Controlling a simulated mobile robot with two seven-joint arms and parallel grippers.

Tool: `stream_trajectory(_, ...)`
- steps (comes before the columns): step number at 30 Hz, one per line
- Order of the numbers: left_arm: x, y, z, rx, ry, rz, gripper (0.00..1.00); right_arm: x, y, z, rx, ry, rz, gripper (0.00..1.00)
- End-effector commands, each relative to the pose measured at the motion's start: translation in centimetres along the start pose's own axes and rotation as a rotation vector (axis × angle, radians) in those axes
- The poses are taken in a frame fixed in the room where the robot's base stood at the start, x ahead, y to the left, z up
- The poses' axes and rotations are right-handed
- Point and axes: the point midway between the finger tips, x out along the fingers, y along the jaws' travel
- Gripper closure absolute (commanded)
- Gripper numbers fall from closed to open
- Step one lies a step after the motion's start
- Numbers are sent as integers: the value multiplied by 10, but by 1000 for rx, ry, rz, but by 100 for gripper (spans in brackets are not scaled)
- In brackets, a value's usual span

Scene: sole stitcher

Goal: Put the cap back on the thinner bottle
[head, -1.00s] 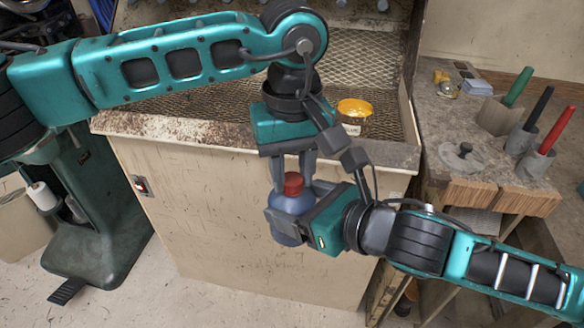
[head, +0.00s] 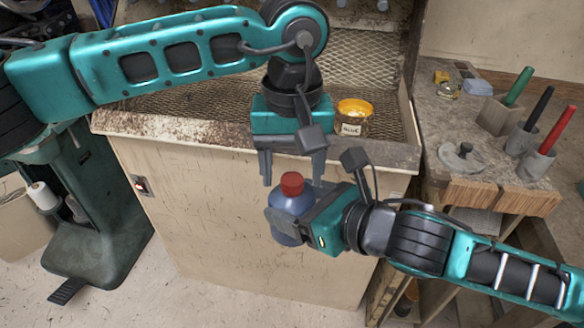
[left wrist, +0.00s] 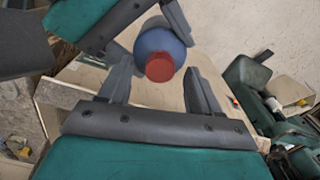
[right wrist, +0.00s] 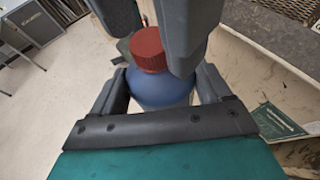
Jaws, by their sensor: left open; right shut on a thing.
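A blue bottle (head: 288,219) with a red cap (head: 291,184) on its top is held in the air in front of the bench. My right gripper (head: 291,213) is shut on the bottle's body; the bottle (right wrist: 160,88) stands between its fingers in the right wrist view. The red cap (right wrist: 148,50) sits on the bottle's neck. My left gripper (head: 292,170) is open just above and behind the cap, its fingers pointing down and apart from it. In the left wrist view, the cap (left wrist: 160,67) shows beyond the open fingers. Whether the cap is fully tightened cannot be told.
A glue jar (head: 354,117) with a yellow rim stands on the mesh-topped bench (head: 230,140). A side table at right holds tool handles in blocks (head: 500,115) and a grey lidded piece (head: 460,158). A green machine (head: 90,220) stands at left.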

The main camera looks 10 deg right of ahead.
Motion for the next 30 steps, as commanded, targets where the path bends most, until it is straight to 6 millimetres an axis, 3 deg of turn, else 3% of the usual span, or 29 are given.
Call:
stream_trajectory(15, -98, 0, 0, -1, 2, 0, 37, 0, 0, 1, 0, -2, 0, 100)
stream_trajectory(21, -113, 0, 0, 1, 1, -1, 37, 0, 0, 1, 0, -2, 0, 100)
stream_trajectory(30, -114, 0, 0, 1, 0, 0, 37, 0, 0, 1, 0, -2, 0, 100)
